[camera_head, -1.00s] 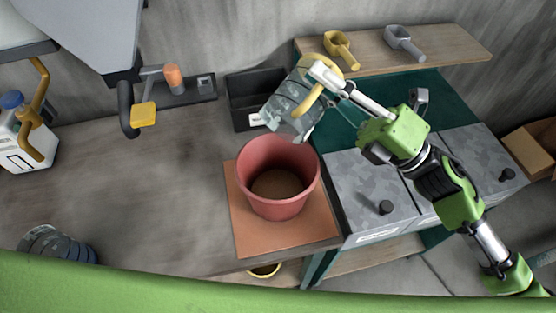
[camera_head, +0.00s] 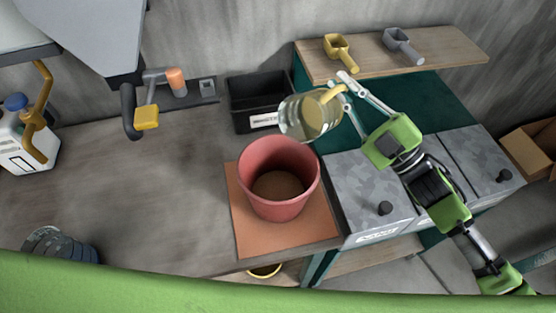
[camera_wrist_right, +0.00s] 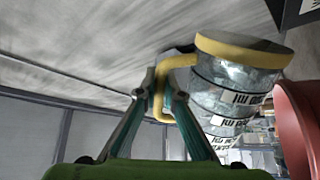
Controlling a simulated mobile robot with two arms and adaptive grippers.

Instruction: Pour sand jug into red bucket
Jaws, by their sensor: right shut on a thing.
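The clear jug (camera_head: 303,117) with a yellow handle hangs in the air just above the far right side of the red bucket (camera_head: 270,203). The jug is tilted. My right gripper (camera_head: 343,84) is shut on its yellow handle. In the right wrist view, the jug (camera_wrist_right: 228,88) shows a yellow rim and labelled bands, and my right gripper (camera_wrist_right: 160,95) holds the handle. No falling sand shows, and I cannot tell whether sand is in the jug. The red bucket stands upright, with brown material at its bottom; its side also shows in the right wrist view (camera_wrist_right: 298,125). My left gripper is not in view.
The bucket stands on an orange board (camera_head: 250,237) at the bench's edge. A black waste bin (camera_head: 249,91) stands behind it. Grey lidded boxes (camera_head: 365,190) stand to the right. Two scoops lie on a wooden shelf (camera_head: 440,55).

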